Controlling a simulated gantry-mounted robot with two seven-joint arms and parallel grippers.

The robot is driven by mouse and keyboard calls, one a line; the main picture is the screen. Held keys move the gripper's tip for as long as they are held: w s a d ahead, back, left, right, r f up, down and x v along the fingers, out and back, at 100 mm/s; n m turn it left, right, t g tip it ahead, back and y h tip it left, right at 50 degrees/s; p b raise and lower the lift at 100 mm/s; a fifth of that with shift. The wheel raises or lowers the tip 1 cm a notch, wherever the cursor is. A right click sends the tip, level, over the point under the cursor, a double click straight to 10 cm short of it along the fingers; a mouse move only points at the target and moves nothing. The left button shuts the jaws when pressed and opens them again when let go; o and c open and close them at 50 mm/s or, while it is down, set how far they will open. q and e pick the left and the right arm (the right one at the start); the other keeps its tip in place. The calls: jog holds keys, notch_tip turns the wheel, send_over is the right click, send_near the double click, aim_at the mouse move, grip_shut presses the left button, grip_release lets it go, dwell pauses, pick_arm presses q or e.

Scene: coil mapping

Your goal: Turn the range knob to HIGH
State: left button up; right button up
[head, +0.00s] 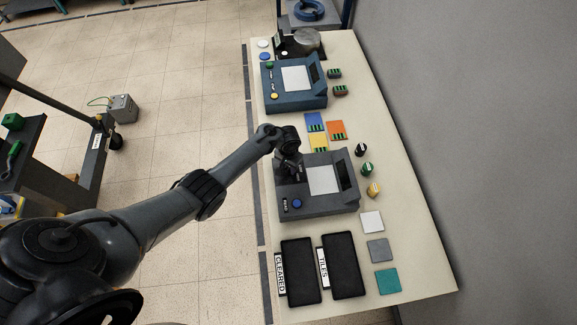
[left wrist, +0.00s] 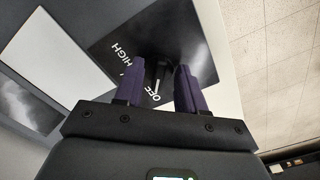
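The grey tester (head: 335,204) stands near the middle of the long table, with a pale screen and a blue button. My left gripper (head: 287,170) is over its left side, near the upper corner. In the left wrist view the black range knob (left wrist: 158,71) shows on a dark plate (left wrist: 195,50) lettered HIGH and OFF. A third label between them is mostly hidden by a finger. The knob's white line points towards OFF. My left gripper's purple fingers (left wrist: 159,88) stand apart, one each side of the knob, with small gaps visible. My right gripper is not in view.
A blue tester (head: 290,100) stands further back on the table (head: 395,225). Coloured tiles and small coil pieces lie between and right of the testers. Two black trays (head: 343,266) labelled CLEARED and TILES lie in front. A wall runs along the right.

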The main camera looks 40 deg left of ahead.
pick_arm(q)
grip_shut()
